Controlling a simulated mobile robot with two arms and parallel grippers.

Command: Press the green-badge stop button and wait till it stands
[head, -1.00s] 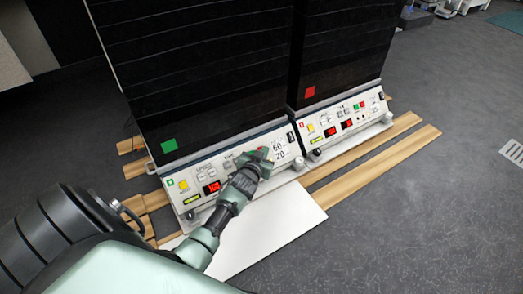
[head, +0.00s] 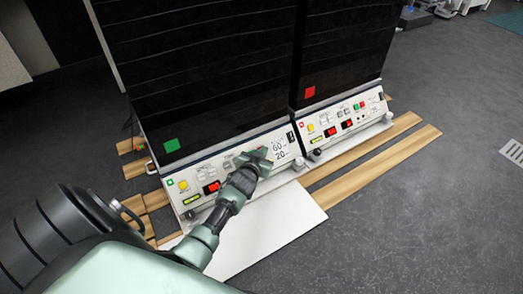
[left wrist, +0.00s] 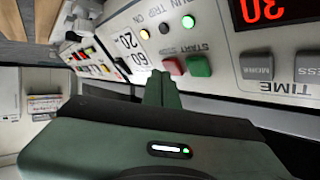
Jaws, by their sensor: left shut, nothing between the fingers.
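The left shaker bears a green badge (head: 172,145) on its dark front, above a sloped white control panel (head: 190,206). My left gripper (head: 262,157) is shut and empty at the right part of this panel, hiding its buttons in the head view. In the left wrist view the red button (left wrist: 172,65) sits beside the green start button (left wrist: 198,66). The shut fingertips (left wrist: 161,80) are right by the red button; I cannot tell whether they touch it. Of the RUN, TRIP and ON lamps, the ON lamp (left wrist: 144,33) glows yellow. My right gripper is not in view.
A second shaker with a red badge (head: 310,92) stands close on the right, with its own similar panel (head: 325,133). A white board (head: 270,228) and wooden strips (head: 365,178) lie on the floor in front.

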